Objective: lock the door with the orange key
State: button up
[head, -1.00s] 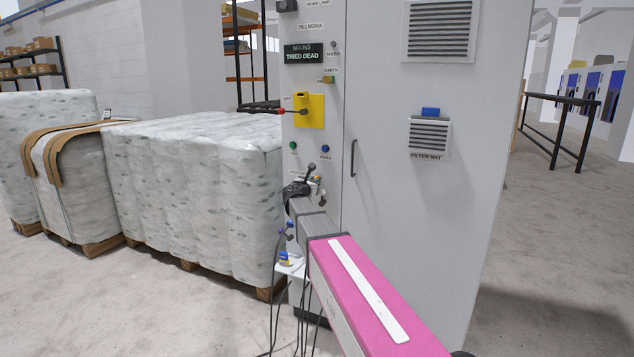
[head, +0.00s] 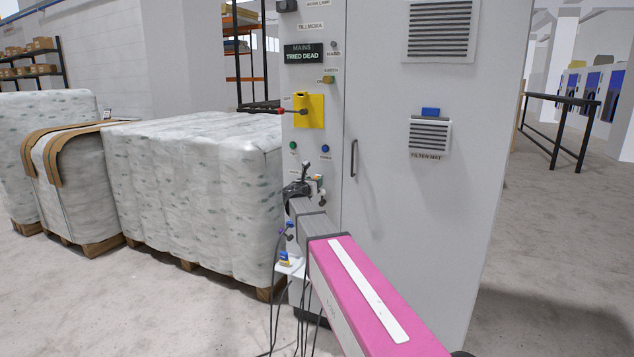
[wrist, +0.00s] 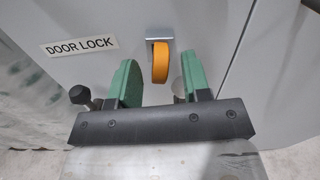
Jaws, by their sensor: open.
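The orange key (wrist: 160,62) sits in the door lock (wrist: 159,41), a small metal plate on the grey cabinet, beside a "DOOR LOCK" label (wrist: 80,46). Its bow shows narrow and upright in the wrist view. My gripper (wrist: 159,78) is open, with one green finger on each side of the key. Gaps show between the key and both fingers. In the head view my gripper (head: 310,183) is at the cabinet's narrow panel, low below the blue and green buttons. The key cannot be told apart there.
The cabinet door (head: 415,220) has a dark handle (head: 353,158). A red-tipped lever on a yellow plate (head: 309,111) is above my gripper. A dark knob (wrist: 80,95) is left of the fingers. Wrapped pallets (head: 200,190) stand left; cables hang below.

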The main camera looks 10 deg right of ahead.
jog(key=v, duration=1.1)
jog(key=s+d+f+m+g+y, duration=0.1)
jog(key=s+d+f+m+g, duration=0.3)
jog(key=s+f+m, duration=0.45)
jog(key=s+d+f+m+g+y, duration=0.2)
jog(key=s+d+f+m+g, duration=0.3)
jog(key=f, duration=0.6)
jog(key=s+a+f+m+g+y, duration=0.2)
jog(key=s+f+m+g+y, duration=0.1)
jog(key=s+f+m, duration=0.3)
jog(key=s+a+f+m+g+y, duration=0.2)
jog(key=s+f+m, duration=0.4)
jog(key=s+m, duration=0.4)
jog(key=s+a+y, duration=0.1)
jog(key=s+y, duration=0.1)
jog(key=shift+f+g+y, duration=0.25)
jog(key=shift+g+y, duration=0.05)
jog(key=shift+g, duration=0.1)
